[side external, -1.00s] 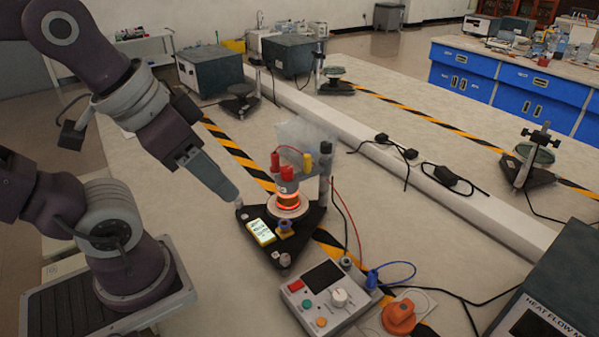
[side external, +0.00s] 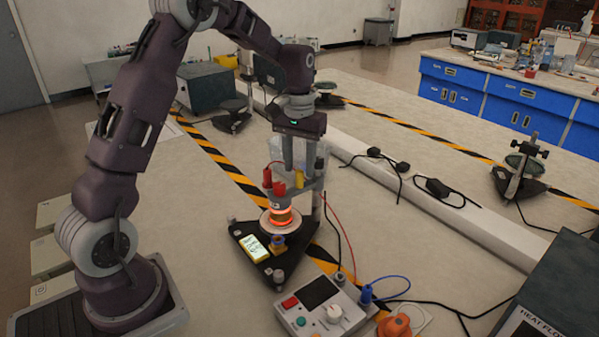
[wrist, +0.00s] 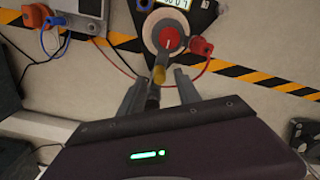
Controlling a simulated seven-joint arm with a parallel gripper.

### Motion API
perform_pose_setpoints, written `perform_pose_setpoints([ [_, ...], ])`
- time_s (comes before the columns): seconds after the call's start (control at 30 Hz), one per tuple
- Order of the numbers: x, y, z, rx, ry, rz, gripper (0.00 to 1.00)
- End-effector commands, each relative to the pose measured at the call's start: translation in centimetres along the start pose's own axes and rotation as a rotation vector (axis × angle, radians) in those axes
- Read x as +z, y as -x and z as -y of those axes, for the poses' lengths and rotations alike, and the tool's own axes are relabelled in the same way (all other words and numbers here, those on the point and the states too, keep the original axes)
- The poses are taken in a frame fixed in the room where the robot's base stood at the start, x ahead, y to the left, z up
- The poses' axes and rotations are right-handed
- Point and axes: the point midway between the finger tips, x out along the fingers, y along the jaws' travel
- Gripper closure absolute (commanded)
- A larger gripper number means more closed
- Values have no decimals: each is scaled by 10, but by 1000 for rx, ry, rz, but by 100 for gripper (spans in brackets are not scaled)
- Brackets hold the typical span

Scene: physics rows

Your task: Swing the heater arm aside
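The heater arm (side external: 302,186) is a grey bar reaching from an upright post (side external: 316,206) over the glowing orange heater (side external: 281,216). The heater sits above a pale round plate on a black triangular base (side external: 262,272) with a lit display. My gripper (side external: 299,168) points down over the post end of the arm, its fingers apart. Whether either finger touches the arm cannot be told.
A control box (side external: 323,307) with cables stands in front. A red lead (side external: 339,236) and a black lead run down close to the post. A white trunking strip (side external: 430,203) crosses the bench. Bare bench lies to the left.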

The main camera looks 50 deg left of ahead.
Motion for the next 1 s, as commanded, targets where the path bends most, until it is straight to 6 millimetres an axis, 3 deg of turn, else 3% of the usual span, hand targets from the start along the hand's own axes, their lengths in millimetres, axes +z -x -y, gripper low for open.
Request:
perform_pose_setpoints([
  [0.2,0,-25,0,0,-2,0,60],
  [0.43,0,-26,-1,1,-2,-1,60],
  [0.63,0,-25,-1,1,-2,-1,100],
  [1.0,0,-25,-1,1,-2,-2,100],
])
